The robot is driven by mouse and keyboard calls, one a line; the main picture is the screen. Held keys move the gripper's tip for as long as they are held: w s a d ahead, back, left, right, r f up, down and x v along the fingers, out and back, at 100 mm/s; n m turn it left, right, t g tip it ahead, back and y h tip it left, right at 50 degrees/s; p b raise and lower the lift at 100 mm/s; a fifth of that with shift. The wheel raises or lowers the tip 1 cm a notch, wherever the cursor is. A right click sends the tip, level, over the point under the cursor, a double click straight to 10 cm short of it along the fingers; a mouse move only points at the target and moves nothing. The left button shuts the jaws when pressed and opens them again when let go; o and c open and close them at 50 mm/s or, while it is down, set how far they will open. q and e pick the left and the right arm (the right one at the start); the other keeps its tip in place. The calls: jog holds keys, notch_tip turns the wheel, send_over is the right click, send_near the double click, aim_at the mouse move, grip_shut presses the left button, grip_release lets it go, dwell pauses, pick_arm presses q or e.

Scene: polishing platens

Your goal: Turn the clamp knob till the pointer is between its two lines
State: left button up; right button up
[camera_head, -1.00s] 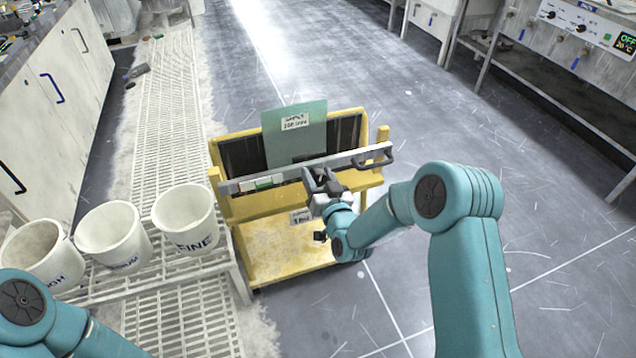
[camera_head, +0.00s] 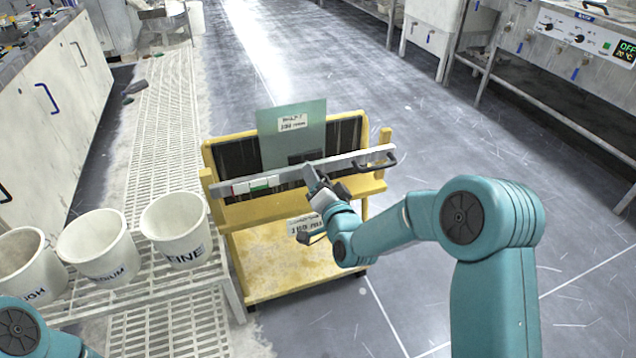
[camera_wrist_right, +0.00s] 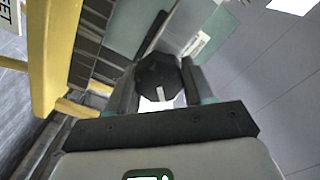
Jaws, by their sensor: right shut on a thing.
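The clamp knob (camera_wrist_right: 158,78) is dark and faceted in the right wrist view, with a pale mark on its near face. My right gripper (camera_wrist_right: 157,88) has a finger on each side of it and is shut on it. In the head view the right gripper (camera_head: 317,174) is at the front of the pale clamp bar (camera_head: 345,162) and hides the knob. A small strip with red, white and green parts (camera_head: 260,184) sits on the bar's left half. The pointer and its two lines are too small to make out. My left gripper is out of view.
The bar crosses a yellow cart (camera_head: 275,260) that holds a greenish labelled panel (camera_head: 292,142). White buckets, one marked FINE (camera_head: 176,228), stand on a grating platform (camera_head: 190,318) to the left. Grey floor (camera_head: 420,130) is open to the right.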

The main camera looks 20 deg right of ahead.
dwell(0.3)
jog(key=o, duration=1)
jog(key=s+p, duration=1.1)
jog(key=s, duration=0.5)
jog(key=shift+s+d, duration=0.15)
jog(key=shift+d, duration=0.15)
